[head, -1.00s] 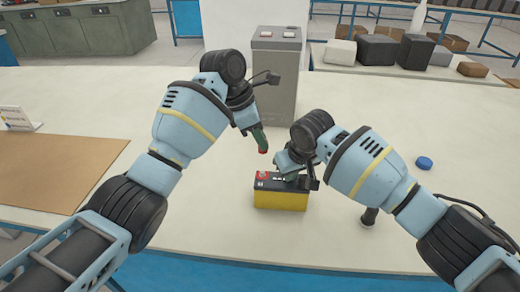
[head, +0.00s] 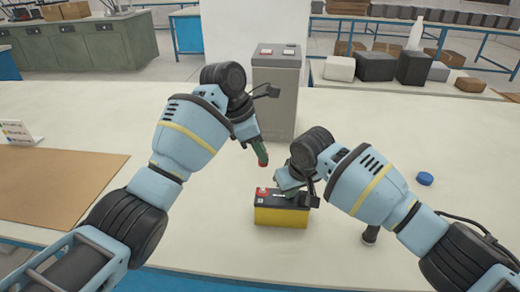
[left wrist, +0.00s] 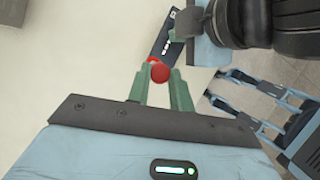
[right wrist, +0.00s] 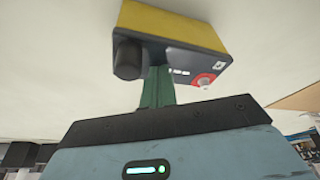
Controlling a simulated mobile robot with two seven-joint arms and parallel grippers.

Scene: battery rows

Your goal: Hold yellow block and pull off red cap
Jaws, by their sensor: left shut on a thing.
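The yellow block (head: 281,217), a yellow battery with a black top, stands upright on the white table. My left gripper (head: 260,150) is shut on the small red cap (head: 263,163), held above the block's left end and apart from it. The cap (left wrist: 159,73) shows between the green fingertips in the left wrist view, with a red ring on the block behind it. My right gripper (right wrist: 157,88) reaches the block's top beside a black post. Its fingers sit close together in the right wrist view, but their tips' hold on the block is hidden.
A tall grey box (head: 276,95) stands behind the grippers. A blue round cap (head: 425,178) lies to the right. A dark cylinder (head: 371,234) stands near the right arm. A brown mat (head: 55,185) covers the left; table around the block is clear.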

